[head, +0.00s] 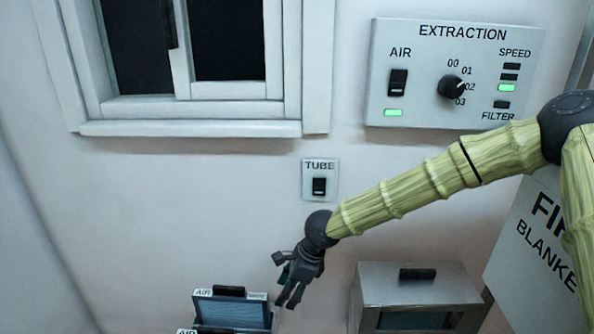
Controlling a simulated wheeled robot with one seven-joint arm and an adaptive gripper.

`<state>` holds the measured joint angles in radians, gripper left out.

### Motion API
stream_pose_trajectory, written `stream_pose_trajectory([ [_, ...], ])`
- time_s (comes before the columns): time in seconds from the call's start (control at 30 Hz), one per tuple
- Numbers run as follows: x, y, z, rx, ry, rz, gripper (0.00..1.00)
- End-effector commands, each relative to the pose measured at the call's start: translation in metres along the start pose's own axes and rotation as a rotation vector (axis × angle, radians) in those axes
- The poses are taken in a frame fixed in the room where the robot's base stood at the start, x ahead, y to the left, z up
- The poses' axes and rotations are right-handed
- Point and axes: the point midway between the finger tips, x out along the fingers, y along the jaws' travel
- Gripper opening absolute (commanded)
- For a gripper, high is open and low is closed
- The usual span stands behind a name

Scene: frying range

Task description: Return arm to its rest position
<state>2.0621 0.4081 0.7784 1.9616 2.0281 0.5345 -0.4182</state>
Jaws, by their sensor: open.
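My gripper (283,280) is in the lower middle of the head view, at the end of my bamboo-patterned arm. It points down and to the left, open, with nothing seen between its fingers. It appears in front of the wall, above and right of the AIR-labelled box (231,309); I cannot tell the gap in depth. My arm comes in from the right edge and slopes down to the left across the wall.
An EXTRACTION panel (430,60) with switch and knob is on the wall above my arm. A TUBE switch (319,187) is above the gripper. A metal box (421,290) stands lower right, beside a fire blanket sign (530,240). A window (190,105) is upper left. The left wall is clear.

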Motion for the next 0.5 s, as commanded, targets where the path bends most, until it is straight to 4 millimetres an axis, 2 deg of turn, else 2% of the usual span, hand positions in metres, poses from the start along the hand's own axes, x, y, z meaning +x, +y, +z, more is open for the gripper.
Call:
stream_pose_trajectory([
  [0.17,0.022,0.021,-0.032,-0.084,0.088,0.013,0.51],
  [0.5,0.069,0.089,-0.132,-0.395,0.322,0.059,0.51],
])
